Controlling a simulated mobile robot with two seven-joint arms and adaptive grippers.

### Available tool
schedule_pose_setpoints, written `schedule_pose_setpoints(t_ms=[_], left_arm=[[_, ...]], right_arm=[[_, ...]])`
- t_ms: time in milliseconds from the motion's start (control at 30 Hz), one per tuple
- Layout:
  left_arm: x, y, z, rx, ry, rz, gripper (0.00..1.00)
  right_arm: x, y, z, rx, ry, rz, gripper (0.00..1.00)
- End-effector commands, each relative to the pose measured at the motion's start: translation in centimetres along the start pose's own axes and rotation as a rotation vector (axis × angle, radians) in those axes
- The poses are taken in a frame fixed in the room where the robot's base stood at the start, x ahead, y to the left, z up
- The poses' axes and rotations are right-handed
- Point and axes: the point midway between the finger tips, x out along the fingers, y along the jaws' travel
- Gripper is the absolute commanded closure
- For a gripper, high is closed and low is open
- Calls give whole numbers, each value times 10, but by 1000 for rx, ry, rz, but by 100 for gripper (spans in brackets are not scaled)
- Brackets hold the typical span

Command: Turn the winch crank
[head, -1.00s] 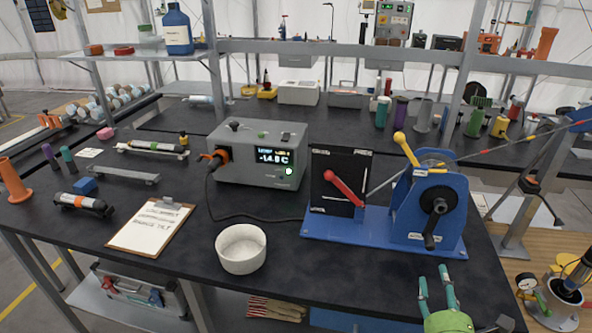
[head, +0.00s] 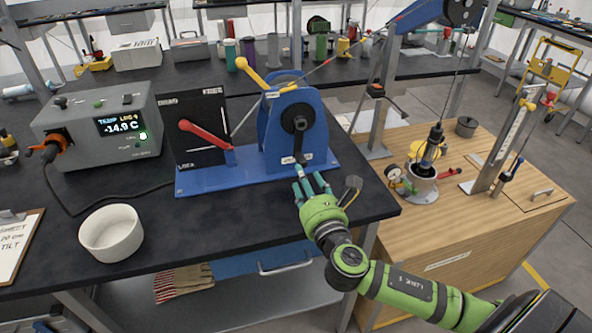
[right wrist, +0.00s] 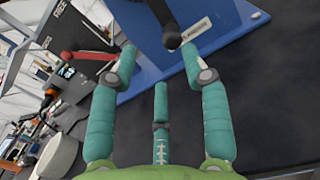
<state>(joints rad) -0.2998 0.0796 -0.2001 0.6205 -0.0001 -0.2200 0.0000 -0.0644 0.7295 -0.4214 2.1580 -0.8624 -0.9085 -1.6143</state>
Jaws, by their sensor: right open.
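The blue winch (head: 280,135) stands on a blue base plate (head: 200,181) at the bench's right front. Its black crank (head: 300,124) hangs down, with the handle (head: 300,158) at the bottom. My right gripper (head: 309,178) is open, its teal fingers just in front of and below the handle. In the right wrist view the black handle (right wrist: 171,36) lies beyond the spread fingertips (right wrist: 160,60), with nothing held between them. I cannot tell whether a fingertip touches the handle. My left gripper is not in view.
A black panel with a red lever (head: 203,137) stands left of the winch, and a yellow lever (head: 250,72) rises behind it. A white bowl (head: 111,232) and a display box (head: 100,122) are further left. A wooden cabinet (head: 470,215) with a gauge stands right.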

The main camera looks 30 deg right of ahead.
Motion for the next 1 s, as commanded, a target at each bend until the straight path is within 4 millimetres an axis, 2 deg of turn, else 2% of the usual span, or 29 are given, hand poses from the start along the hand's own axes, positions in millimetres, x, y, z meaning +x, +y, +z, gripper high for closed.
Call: schedule_pose_setpoints(t_ms=[33,133,267,500,633,800,1000], left_arm=[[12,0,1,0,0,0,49],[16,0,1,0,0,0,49],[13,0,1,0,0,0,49],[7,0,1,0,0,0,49],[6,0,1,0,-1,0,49],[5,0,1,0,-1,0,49],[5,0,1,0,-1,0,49]], right_arm=[[4,-4,-5,-71,-1,-8,53],[7,-10,-6,-160,12,-32,53],[18,-12,-4,-190,19,-42,53],[55,-13,-3,-186,18,-44,53],[69,-14,-4,-185,19,-42,53],[77,-14,-6,-184,20,-40,53],[77,-14,-6,-184,20,-39,53]])
